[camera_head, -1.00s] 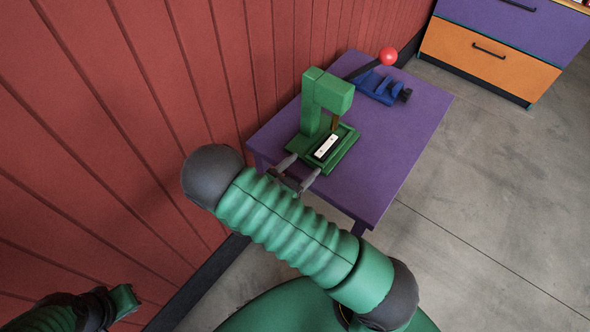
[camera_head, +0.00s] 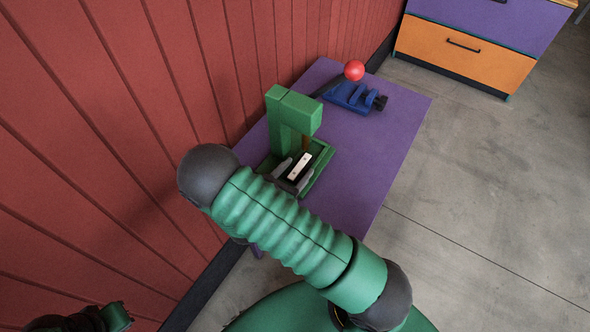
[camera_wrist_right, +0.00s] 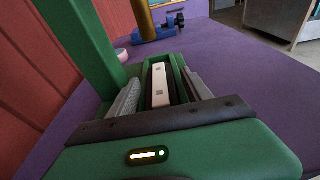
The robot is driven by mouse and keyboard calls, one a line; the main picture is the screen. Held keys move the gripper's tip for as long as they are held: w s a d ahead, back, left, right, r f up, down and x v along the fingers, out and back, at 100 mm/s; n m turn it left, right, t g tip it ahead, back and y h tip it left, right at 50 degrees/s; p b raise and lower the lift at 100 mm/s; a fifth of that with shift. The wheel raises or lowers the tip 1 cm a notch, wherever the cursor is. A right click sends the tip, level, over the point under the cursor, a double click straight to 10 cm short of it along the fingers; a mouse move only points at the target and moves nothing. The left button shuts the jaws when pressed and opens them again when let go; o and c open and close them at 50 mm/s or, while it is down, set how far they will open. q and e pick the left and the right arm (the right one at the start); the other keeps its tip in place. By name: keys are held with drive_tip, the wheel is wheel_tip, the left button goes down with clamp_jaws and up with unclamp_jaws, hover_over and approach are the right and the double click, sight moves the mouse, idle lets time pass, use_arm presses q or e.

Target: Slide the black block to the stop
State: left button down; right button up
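The black block (camera_head: 299,168) has a white top strip with small dark marks and lies in the green tray of the press (camera_head: 292,112). In the right wrist view the block (camera_wrist_right: 160,84) lies lengthwise, below a brass post. My right gripper (camera_head: 293,173) is at the near end of the tray. Its grey fingers (camera_wrist_right: 163,92) are open, one on each side of the block, with gaps visible. The stop cannot be made out. My left gripper (camera_head: 117,317) is at the lower left edge, its fingers unclear.
A blue clamp (camera_head: 356,97) with a red-ball lever (camera_head: 354,70) stands farther back on the purple table (camera_head: 385,130). The red wall (camera_head: 150,110) runs close along the left. The table's right side is clear.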

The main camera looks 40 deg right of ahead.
drive_tip(key=shift+w+a, duration=0.1)
drive_tip(key=shift+a, duration=0.05)
clamp_jaws()
drive_tip(key=shift+o, duration=1.3)
unclamp_jaws()
drive_tip(key=shift+a, duration=0.1)
